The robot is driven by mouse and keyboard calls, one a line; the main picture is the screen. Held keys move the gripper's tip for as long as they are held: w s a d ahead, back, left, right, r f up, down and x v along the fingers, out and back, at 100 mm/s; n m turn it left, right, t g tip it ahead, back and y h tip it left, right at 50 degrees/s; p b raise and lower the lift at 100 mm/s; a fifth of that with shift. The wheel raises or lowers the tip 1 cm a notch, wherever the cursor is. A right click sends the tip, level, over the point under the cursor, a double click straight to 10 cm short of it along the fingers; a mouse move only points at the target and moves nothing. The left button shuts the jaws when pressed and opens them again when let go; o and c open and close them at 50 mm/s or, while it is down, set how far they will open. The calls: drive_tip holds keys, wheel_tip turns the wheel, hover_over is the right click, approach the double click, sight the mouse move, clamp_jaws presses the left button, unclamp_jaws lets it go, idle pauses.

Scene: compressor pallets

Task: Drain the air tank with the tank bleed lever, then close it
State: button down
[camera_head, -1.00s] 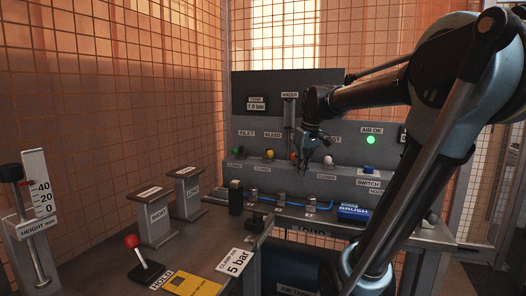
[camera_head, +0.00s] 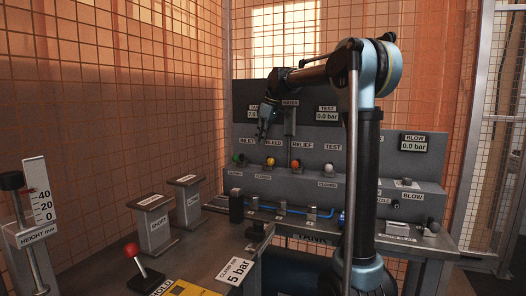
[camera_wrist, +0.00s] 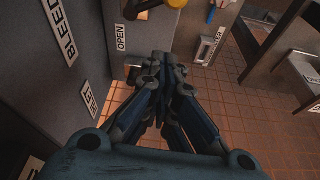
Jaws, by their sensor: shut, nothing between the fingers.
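The bleed lever has a yellow ball knob (camera_head: 270,161) under the BLEED label on the grey valve panel. A small plate below it seems to read CLOSED. The yellow knob (camera_wrist: 177,3) also shows at the top edge of the wrist view, by a plate reading OPEN. My gripper (camera_head: 262,137) hangs just above the knob, in front of the panel, apparently apart from it. In the wrist view my gripper (camera_wrist: 168,72) has its fingers together and empty. The TANK display (camera_head: 252,113) is partly covered by my arm; only a 7 shows.
A green knob (camera_head: 239,158) is left of the bleed knob; a red knob (camera_head: 295,164) and a white knob (camera_head: 328,168) are to its right. The TEST display (camera_head: 327,114) reads 0.0 bar. A red-knobbed lever (camera_head: 131,249) stands on the front bench.

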sight(270, 161)
drive_tip(key=x, duration=0.9)
drive_tip(key=shift+a+f, duration=0.1)
drive_tip(key=shift+f, duration=0.25)
drive_tip(key=shift+s+d+r, duration=0.2)
drive_tip(key=shift+s+d, duration=0.1)
drive_tip(key=shift+d, duration=0.3)
drive_tip(key=shift+s+d+r, duration=0.25)
drive_tip(key=shift+s+d, duration=0.05)
drive_tip(key=shift+d, duration=0.3)
drive_tip(key=shift+s+d+r, duration=0.1)
drive_tip(key=shift+s+d, duration=0.2)
drive_tip(key=shift+d, duration=0.3)
drive_tip(key=shift+a, duration=0.1)
